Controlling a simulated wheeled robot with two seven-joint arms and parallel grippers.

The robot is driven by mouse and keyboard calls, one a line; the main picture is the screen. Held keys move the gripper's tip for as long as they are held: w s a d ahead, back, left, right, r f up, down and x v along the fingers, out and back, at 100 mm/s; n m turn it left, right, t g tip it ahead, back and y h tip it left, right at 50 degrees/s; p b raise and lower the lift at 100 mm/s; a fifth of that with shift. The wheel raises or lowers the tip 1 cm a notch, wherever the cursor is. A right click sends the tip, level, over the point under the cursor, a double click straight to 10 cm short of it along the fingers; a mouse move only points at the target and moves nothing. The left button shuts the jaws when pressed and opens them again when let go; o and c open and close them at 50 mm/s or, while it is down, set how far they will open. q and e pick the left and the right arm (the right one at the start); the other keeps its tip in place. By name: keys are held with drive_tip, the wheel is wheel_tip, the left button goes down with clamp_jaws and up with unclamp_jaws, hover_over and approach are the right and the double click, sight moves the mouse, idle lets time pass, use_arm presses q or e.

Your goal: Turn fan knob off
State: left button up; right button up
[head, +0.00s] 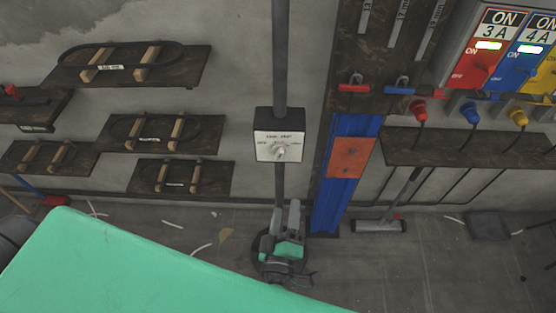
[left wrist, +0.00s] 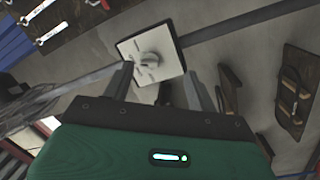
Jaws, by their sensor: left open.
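The fan knob (head: 279,152) is a small pale knob on the white face of a dark control box (head: 279,140) on a vertical conduit. The knob (left wrist: 149,60) and its white plate (left wrist: 165,45) also show in the left wrist view, ahead of the fingers. My left gripper (head: 286,204) is below the box in the head view, fingers pointing up toward it. In the left wrist view my left gripper (left wrist: 157,70) has its fingers apart with nothing held between them. The knob appears between the fingertips there, but I cannot tell the distance. My right gripper is not in view.
Wooden shelf boards (head: 165,133) with handles are on the wall at left. A blue rail with an orange plate (head: 350,157) stands right of the box. Switch panels (head: 497,50) and plugs are at far right. A floor squeegee (head: 379,226) leans below.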

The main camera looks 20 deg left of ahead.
sight(277, 157)
use_arm(q)
wheel_tip(277, 157, up, 5)
drive_tip(key=s+a+n+g+y, duration=0.1)
drive_tip(key=a+n+y, duration=0.1)
drive_tip(key=n, duration=0.1)
drive_tip(key=p+x, duration=0.3)
drive_tip(key=x, duration=0.9)
drive_tip(key=shift+w+a+f, duration=0.1)
drive_tip(key=shift+w+f, duration=0.05)
drive_tip(key=shift+w+p, duration=0.3)
drive_tip(key=shift+w+a+f, duration=0.1)
drive_tip(key=shift+w+a, duration=0.05)
drive_tip(key=c, duration=1)
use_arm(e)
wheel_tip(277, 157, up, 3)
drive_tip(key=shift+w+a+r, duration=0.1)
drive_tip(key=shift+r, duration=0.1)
